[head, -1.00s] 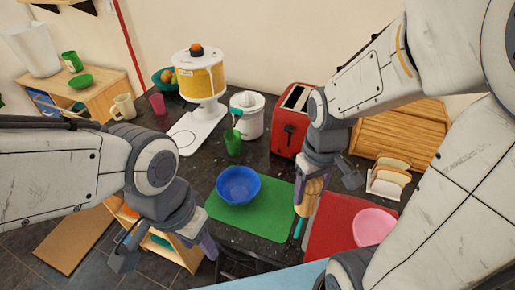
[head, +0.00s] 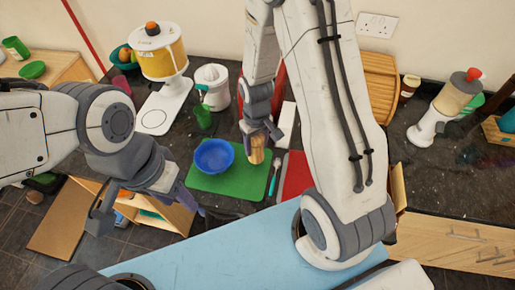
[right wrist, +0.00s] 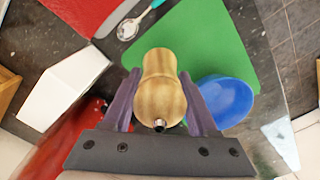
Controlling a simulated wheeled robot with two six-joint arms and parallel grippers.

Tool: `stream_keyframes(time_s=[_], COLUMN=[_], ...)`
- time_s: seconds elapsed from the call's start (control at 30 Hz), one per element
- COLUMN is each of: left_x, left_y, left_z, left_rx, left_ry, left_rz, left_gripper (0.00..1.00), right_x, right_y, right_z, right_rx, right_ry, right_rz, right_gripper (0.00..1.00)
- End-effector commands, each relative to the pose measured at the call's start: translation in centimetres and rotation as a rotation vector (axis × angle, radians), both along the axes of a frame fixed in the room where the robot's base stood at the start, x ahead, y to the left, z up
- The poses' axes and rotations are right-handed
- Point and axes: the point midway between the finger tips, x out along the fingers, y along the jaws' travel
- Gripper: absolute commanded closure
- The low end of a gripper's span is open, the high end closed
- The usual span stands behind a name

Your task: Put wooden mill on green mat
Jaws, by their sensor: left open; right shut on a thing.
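The wooden mill (head: 257,153) is light brown and looks upright at the back right part of the green mat (head: 232,186). My right gripper (head: 258,138) is shut on it; I cannot tell whether its base touches the mat. In the right wrist view the mill (right wrist: 160,82) is between the two fingers of the gripper (right wrist: 161,108), with the green mat (right wrist: 208,40) behind it. My left gripper (head: 143,207) is open and empty, in front of the counter on the left.
A blue bowl (head: 213,157) stands on the mat, left of the mill. A spoon (head: 274,172) with a teal handle and a red mat (head: 295,175) lie to the right. A green cup (head: 203,117) stands behind. The mat's front part is clear.

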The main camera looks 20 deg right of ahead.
Motion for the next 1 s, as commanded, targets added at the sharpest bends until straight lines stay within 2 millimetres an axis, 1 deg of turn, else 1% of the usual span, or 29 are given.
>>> stream_keyframes(time_s=[0.1,0.23,0.33,0.57,0.7,0.73,0.77,0.8,1.0], left_x=[0.0,0.0,0.0,0.0,0.0,0.0,0.0,0.0,0.0], left_y=[0.0,0.0,0.0,0.0,0.0,0.0,0.0,0.0,0.0], left_z=[0.8,1.1,1.2,1.1,0.6,0.8,0.8,0.8,0.8], left_rx=[0.0,0.0,0.0,0.0,0.0,0.0,0.0,0.0,0.0], left_ry=[0.0,0.0,0.0,0.0,0.0,0.0,0.0,0.0,0.0], left_rz=[-0.001,-0.002,-0.002,-0.002,-0.001,-0.001,-0.001,-0.001,-0.001], left_gripper=[0.5,0.5,0.5,0.5,0.5,0.5,0.5,0.5,0.5], right_x=[-0.2,-0.2,-0.1,-0.1,-0.1,-0.1,-0.1,-0.1,-0.1], right_y=[0.0,-0.1,-0.1,0.0,0.0,0.0,0.0,0.0,0.0], right_z=[-1.5,-2.8,-3.2,-3.3,-3.8,-3.6,-3.6,-3.6,-3.6], right_rx=[0.0,0.0,0.0,0.0,0.0,0.0,0.0,0.0,0.0], right_ry=[0.007,0.006,0.002,0.001,0.001,0.001,0.001,0.002,0.002], right_rz=[0.0,-0.001,-0.001,0.0,0.0,0.0,0.0,0.0,0.0], right_gripper=[1.0,1.0,1.0,1.0,1.0,0.3,0.18,0.11,0.11])
